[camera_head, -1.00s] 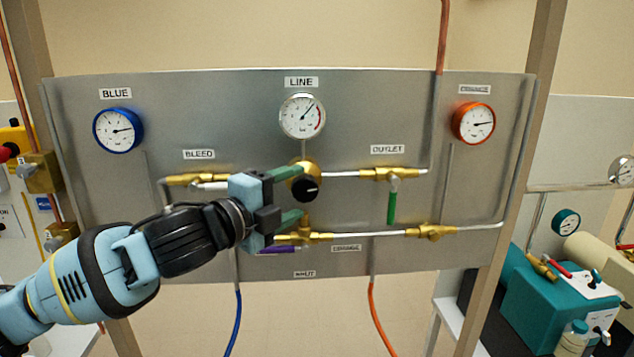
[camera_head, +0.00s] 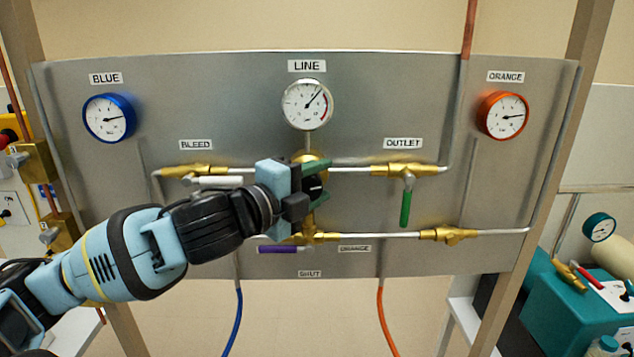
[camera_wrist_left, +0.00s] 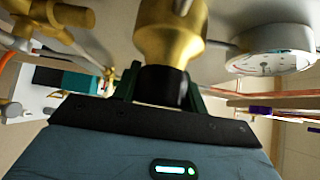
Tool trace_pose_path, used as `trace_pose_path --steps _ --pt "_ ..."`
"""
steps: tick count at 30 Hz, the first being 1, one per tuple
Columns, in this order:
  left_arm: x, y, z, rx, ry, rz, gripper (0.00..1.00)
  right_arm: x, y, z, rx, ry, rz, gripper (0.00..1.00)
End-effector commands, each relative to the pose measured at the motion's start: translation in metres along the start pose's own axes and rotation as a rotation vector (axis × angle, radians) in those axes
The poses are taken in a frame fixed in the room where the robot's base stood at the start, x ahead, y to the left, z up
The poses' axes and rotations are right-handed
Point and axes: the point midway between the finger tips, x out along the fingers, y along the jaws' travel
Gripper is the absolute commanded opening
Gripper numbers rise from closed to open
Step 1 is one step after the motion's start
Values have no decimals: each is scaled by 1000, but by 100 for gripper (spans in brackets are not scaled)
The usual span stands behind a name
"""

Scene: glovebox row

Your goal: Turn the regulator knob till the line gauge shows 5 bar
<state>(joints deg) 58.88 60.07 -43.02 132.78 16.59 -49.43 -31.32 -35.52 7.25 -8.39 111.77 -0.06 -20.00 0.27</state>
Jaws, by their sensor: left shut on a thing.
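The black regulator knob (camera_head: 313,188) sits on a brass body below the line gauge, in the middle of the steel panel. My left gripper (camera_head: 316,183) is shut on the knob, with its green fingers on either side of it. In the left wrist view the knob (camera_wrist_left: 160,85) shows between the fingers, in front of the brass regulator body (camera_wrist_left: 170,35). The white line gauge (camera_head: 307,104) has its needle pointing up and to the right, short of the red band; its numbers are too small to read. My right gripper is not in view.
A blue gauge (camera_head: 109,118) and an orange gauge (camera_head: 503,116) flank the line gauge. The green outlet handle (camera_head: 405,208) hangs down to the right. A purple handle (camera_head: 278,249) lies level below my gripper. Brass valves and pipes run close around the knob.

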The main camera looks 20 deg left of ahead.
Motion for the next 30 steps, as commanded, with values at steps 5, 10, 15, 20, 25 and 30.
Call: trace_pose_path --steps 5,10,15,20,25,30 --pt "0 0 1 -1 -2 0 20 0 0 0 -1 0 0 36" --pt "1 1 1 -17 -2 -14 20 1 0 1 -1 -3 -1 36" --pt "1 2 1 -68 -2 -61 20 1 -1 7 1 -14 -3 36" --pt "2 2 1 -151 -2 -139 20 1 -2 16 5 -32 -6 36" --pt "1 1 2 -261 -3 -248 20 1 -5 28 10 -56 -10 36" --pt "1 -2 3 -372 -5 -359 20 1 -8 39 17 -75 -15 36"
